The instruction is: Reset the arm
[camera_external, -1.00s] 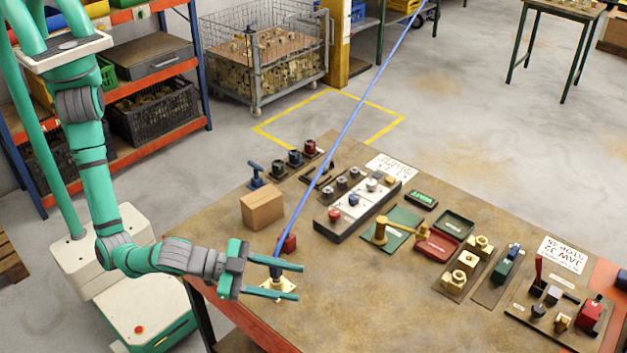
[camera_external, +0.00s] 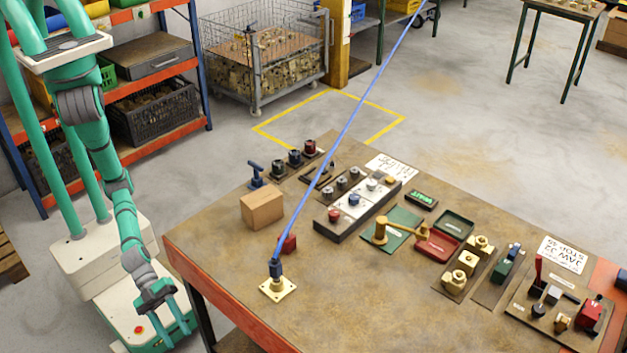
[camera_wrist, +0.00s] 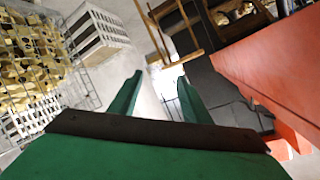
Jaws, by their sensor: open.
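My gripper (camera_external: 174,318) hangs low at the left of the workbench, over my base, with its fingers pointing down. It is open and holds nothing. In the wrist view the two green fingers (camera_wrist: 158,95) stand apart with bare floor showing between them. My arm is bent down beside the bench and is clear of its top. A brass square plate (camera_external: 278,289) with a dark blue fitting and a long blue hose stands at the bench's near left corner, apart from my gripper.
The workbench (camera_external: 330,310) has an orange front edge and carries a cardboard box (camera_external: 262,208), a control panel (camera_external: 345,228), a mallet (camera_external: 392,229) and several brass parts. A rack (camera_external: 150,150) stands behind me. A wire cage (camera_external: 265,50) stands at the back. Floor is free beyond the bench.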

